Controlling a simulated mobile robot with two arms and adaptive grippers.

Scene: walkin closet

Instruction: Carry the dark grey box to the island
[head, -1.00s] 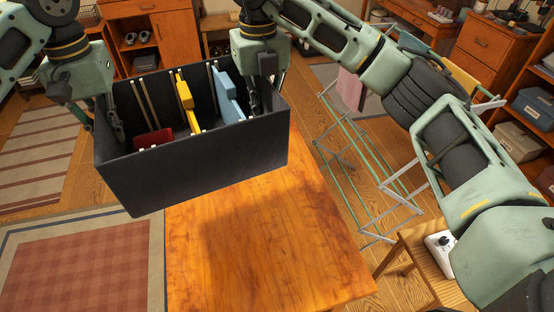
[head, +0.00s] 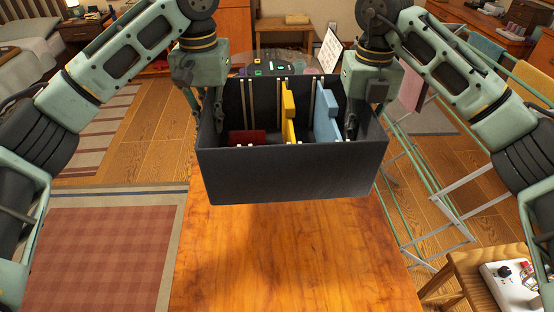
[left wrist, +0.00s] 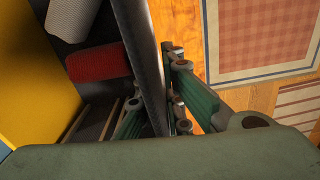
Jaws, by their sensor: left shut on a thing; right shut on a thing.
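The dark grey box (head: 295,176) is open-topped and hangs level over an orange wooden top (head: 290,255), casting a shadow on it. It holds a yellow piece (head: 289,115), a light blue piece (head: 327,122), a dark red piece (head: 247,137) and thin upright dividers. My left gripper (head: 214,112) is shut on the box's left wall; in the left wrist view its fingers (left wrist: 160,112) straddle that wall (left wrist: 143,50). My right gripper (head: 362,112) is shut on the right wall, its fingertips partly hidden by the box.
A drying rack (head: 430,175) stands to the right of the wooden top. A small stool (head: 465,285) with a white device (head: 510,285) is at the lower right. A round glass table (head: 270,62) with small items is behind the box. A checked rug (head: 95,250) lies left.

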